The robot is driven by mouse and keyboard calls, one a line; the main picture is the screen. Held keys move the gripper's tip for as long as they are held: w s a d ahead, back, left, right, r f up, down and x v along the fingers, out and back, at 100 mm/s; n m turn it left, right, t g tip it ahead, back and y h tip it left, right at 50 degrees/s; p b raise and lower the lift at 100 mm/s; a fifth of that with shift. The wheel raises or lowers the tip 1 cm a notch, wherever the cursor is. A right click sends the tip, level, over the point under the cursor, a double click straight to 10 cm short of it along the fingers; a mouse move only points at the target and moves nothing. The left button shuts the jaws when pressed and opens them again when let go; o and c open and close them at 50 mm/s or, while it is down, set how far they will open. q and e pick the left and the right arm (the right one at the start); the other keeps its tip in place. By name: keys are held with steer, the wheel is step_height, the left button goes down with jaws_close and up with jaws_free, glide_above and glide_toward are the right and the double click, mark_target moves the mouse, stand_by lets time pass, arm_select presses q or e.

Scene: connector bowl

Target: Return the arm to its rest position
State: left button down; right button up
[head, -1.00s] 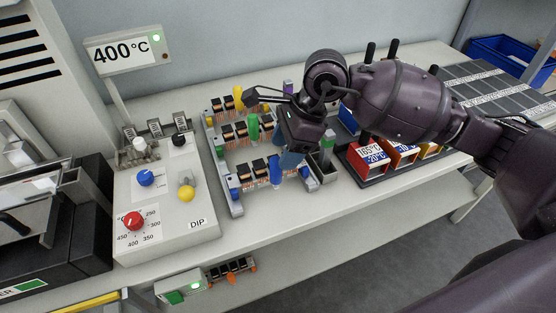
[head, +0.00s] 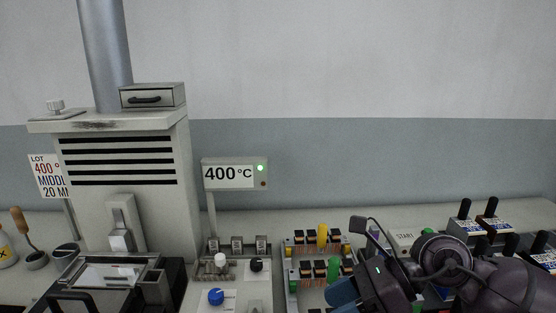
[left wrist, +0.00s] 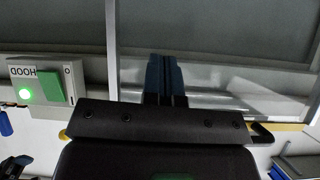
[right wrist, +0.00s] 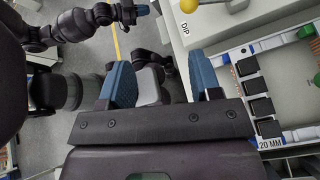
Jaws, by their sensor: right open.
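My right gripper (head: 342,292) shows at the bottom of the head view, in front of the rack of components. In the right wrist view its two blue fingers (right wrist: 162,82) stand wide apart with nothing between them. My left gripper is outside the head view. In the left wrist view its blue fingers (left wrist: 164,78) are together, with nothing visible held. My dark left arm (right wrist: 75,28) shows at the upper left of the right wrist view.
The component rack (head: 305,268) stands beside my right gripper. A control panel (head: 232,275) with knobs and a 400°C display (head: 235,173) are left of it. A hooded oven (head: 125,165) stands further left. A green HOOD switch (left wrist: 50,87) shows in the left wrist view.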

step_height(320, 180, up, 6)
steer(key=m+t+y, duration=0.8)
steer(key=m+t, duration=0.4)
steer(key=m, duration=0.4)
steer(key=w+d+f+m+t+h, duration=0.3)
steer(key=d+m+t+h, duration=0.45)
steer(key=m+h, duration=0.4)
steer(key=s+d+f+m+g+h, duration=0.3)
steer(key=s+d+f+m+h, duration=0.15)
steer(key=f+m, duration=0.4)
steer(key=s+d+f+m+g+h, duration=0.4)
steer(key=d+f+m+h, duration=0.2)
steer(key=f+m, duration=0.3)
steer(key=s+f+m+g+y, duration=0.1)
steer(key=s+f+m+g, duration=0.3)
steer(key=s, duration=0.4)
steer(key=s+f+m+g, duration=0.1)
steer(key=s+f+g, duration=0.4)
steer(key=s, duration=0.3)
steer(key=w+f+t+y, duration=0.1)
steer(key=w+f+t, duration=0.6)
steer(key=f+t, duration=0.1)
steer(key=shift+w+a+f, duration=0.35)
